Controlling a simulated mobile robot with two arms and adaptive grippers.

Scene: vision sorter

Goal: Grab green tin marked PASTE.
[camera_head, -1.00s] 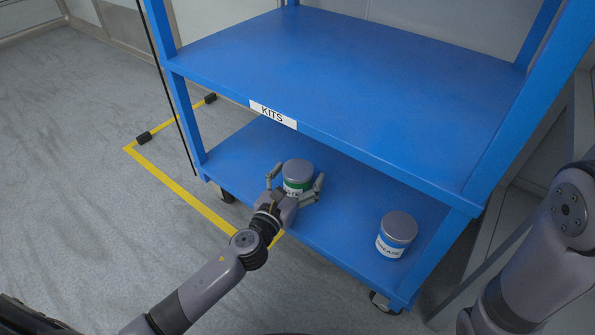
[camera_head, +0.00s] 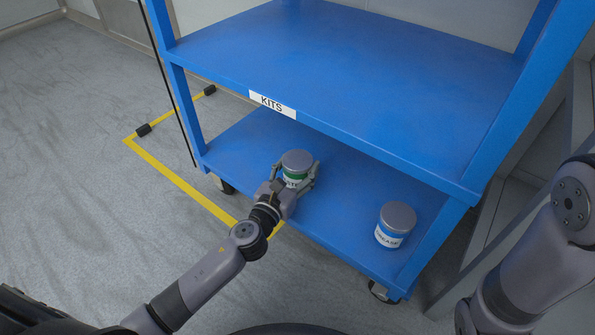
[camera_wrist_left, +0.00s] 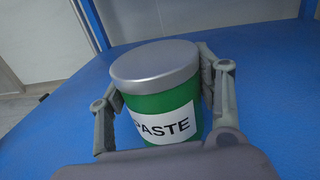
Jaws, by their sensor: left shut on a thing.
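The green tin marked PASTE (camera_head: 296,163) stands upright on the lower shelf of the blue cart, with a grey metal lid. It also fills the middle of the left wrist view (camera_wrist_left: 158,95), its white label facing me. My left gripper (camera_head: 296,178) is shut on the tin, with a finger on each side of it. In the left wrist view the fingers (camera_wrist_left: 164,105) flank the tin; its base is hidden behind the gripper. My right arm shows at the right edge of the head view, but its gripper is out of view.
A blue tin (camera_head: 395,226), its label only partly readable, stands on the lower shelf (camera_head: 345,205) to the right. The empty upper shelf (camera_head: 350,75) overhangs the back of it and carries a KITS label (camera_head: 272,104). Cart posts stand at the sides.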

